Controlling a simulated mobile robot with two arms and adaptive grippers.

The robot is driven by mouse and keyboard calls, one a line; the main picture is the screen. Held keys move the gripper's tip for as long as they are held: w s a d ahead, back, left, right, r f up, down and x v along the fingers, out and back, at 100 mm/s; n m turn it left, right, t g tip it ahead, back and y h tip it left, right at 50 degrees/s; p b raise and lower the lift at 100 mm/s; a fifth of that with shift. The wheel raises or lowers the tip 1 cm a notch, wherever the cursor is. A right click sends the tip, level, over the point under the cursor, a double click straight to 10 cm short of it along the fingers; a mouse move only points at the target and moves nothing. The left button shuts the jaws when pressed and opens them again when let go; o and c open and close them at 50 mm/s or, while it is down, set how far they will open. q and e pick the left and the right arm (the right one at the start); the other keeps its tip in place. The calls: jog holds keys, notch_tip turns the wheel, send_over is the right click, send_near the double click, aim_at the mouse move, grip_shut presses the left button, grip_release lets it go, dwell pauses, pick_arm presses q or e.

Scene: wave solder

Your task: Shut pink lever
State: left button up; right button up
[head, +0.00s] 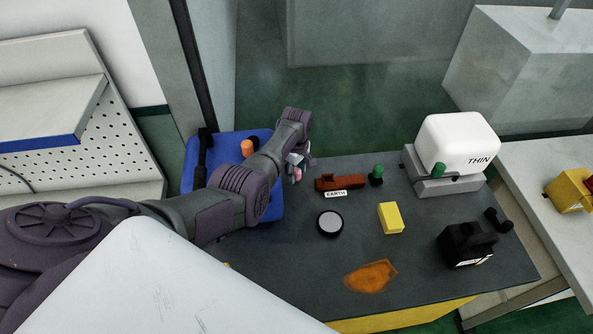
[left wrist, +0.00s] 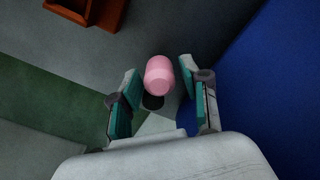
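The pink lever (left wrist: 158,74) shows in the left wrist view as a rounded pink knob with a dark round part below it. In the head view only a small pink patch of it (head: 298,175) shows beside my left gripper (head: 295,166). In the left wrist view my left gripper (left wrist: 160,88) is open, with one teal-padded finger on each side of the pink knob. Gaps show between the knob and both fingers, so it is not gripped. My right gripper is not in view.
An orange knob (head: 247,148) stands on the blue panel (head: 272,205) by my left arm. The dark bench (head: 290,265) bears a brown block (head: 340,183), a green knob (head: 376,175), a yellow block (head: 390,217), a black round cap (head: 330,223) and a white THIN container (head: 455,143).

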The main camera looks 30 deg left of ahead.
aim_at(296, 169)
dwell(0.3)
pick_arm(q)
notch_tip(296, 169, up, 12)
dwell(0.5)
